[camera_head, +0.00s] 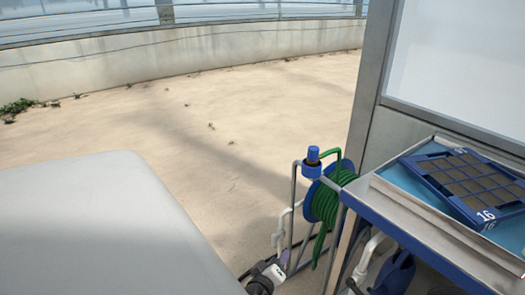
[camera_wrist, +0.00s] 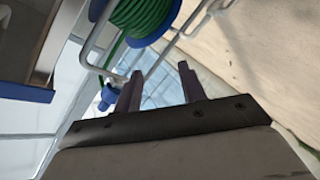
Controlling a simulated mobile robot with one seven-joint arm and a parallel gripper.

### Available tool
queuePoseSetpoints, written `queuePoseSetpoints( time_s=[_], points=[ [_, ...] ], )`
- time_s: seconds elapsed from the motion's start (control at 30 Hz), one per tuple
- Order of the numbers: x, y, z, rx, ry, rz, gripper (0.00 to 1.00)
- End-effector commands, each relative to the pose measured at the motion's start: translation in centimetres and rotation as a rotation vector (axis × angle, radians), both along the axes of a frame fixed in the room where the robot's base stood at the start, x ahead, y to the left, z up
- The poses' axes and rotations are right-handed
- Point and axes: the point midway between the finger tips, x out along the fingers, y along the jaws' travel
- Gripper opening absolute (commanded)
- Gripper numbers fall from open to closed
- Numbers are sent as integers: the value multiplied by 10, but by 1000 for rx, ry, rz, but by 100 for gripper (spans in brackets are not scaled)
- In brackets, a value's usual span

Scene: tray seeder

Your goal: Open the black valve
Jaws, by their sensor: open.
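I cannot make out a black valve in either view. My gripper shows in the wrist view (camera_wrist: 160,72) with its two purplish-grey fingers apart and nothing between them.
A green hose (camera_head: 325,205) is wound on a blue reel in a grey metal frame (camera_head: 293,205); the hose also shows in the wrist view (camera_wrist: 140,15). A bench with a blue edge (camera_head: 405,238) holds a blue seed tray (camera_head: 440,190) at right. Open sandy floor lies behind.

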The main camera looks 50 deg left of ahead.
Motion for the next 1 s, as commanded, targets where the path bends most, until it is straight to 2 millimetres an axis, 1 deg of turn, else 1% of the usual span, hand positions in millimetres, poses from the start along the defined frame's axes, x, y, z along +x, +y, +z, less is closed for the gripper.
queuePoseSetpoints(
  time_s=[0.1, 0.2, 0.33, 0.5, 1.0],
  points=[
    [-7, 18, 10, 77, 14, 81, 41],
    [-13, 30, 18, 134, 22, 135, 41],
    [-18, 40, 26, 187, 30, 184, 41],
    [-21, 46, 31, 216, 33, 210, 41],
    [-21, 46, 31, 218, 34, 211, 41]
  ],
)
